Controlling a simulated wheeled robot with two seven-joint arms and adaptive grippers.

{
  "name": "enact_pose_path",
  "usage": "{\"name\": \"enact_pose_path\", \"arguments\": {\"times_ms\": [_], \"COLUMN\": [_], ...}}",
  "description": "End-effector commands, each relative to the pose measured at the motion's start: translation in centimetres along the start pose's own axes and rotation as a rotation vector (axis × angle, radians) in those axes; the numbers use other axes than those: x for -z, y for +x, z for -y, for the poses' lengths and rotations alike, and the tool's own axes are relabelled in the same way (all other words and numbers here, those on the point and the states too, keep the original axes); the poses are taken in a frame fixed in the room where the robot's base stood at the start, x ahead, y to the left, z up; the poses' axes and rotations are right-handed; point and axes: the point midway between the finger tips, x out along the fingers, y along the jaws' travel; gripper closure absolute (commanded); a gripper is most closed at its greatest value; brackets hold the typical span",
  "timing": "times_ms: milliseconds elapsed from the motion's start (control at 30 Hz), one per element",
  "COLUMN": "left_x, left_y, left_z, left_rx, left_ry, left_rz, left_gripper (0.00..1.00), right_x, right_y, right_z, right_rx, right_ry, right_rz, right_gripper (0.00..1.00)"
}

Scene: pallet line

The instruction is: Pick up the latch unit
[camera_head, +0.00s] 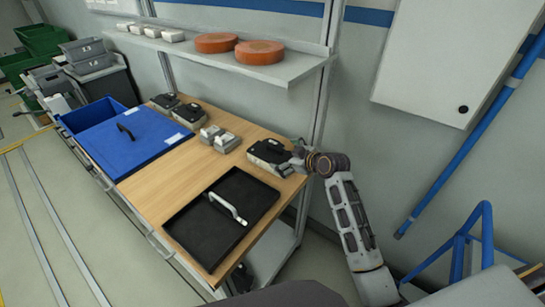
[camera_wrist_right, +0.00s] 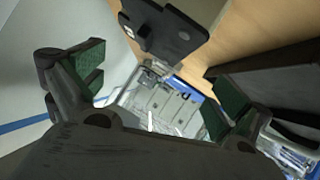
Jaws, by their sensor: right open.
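A black-topped unit with a pale base (camera_head: 266,153), which looks like the latch unit, sits on the wooden table near its right back edge. In the right wrist view a dark unit (camera_wrist_right: 168,30) shows at the top, beyond the fingers. My right gripper (camera_head: 299,157) is at the right side of the unit in the head view. In the wrist view my right gripper (camera_wrist_right: 155,88) has its two green-padded fingers wide apart, with no object between them. Whether a finger touches the unit cannot be told. My left gripper is not in view.
A black tray (camera_head: 185,232) with a pale handle lies in front of the unit. Two small grey units (camera_head: 219,139), more black-topped units (camera_head: 189,114) and a blue lidded box (camera_head: 110,150) stand left. A shelf (camera_head: 290,70) with orange discs hangs above the table's back.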

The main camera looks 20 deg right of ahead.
Motion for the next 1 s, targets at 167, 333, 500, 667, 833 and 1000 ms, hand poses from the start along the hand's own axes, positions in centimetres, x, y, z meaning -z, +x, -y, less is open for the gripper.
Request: {"name": "enact_pose_path", "arguments": {"times_ms": [167,333,500,667,833,1000], "left_x": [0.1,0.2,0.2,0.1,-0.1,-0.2], "left_y": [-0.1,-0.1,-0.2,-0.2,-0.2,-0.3], "left_z": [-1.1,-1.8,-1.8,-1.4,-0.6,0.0], "left_rx": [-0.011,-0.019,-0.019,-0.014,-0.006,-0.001], "left_ry": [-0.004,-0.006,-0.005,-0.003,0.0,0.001], "left_rz": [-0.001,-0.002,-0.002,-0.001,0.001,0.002], "left_gripper": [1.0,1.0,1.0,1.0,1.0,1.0], "right_x": [0.1,0.1,0.1,0.1,0.1,0.1], "right_y": [1.7,3.0,3.6,3.6,3.6,4.0], "right_z": [0.0,0.0,0.0,0.0,0.0,0.0], "right_rx": [0.0,0.001,0.0,0.0,0.0,0.0], "right_ry": [0.001,0.002,-0.001,-0.001,-0.001,0.0], "right_rz": [-0.001,-0.002,-0.001,-0.001,-0.001,-0.002], "right_gripper": [0.0,0.0,0.0,0.0,0.0,0.0]}}
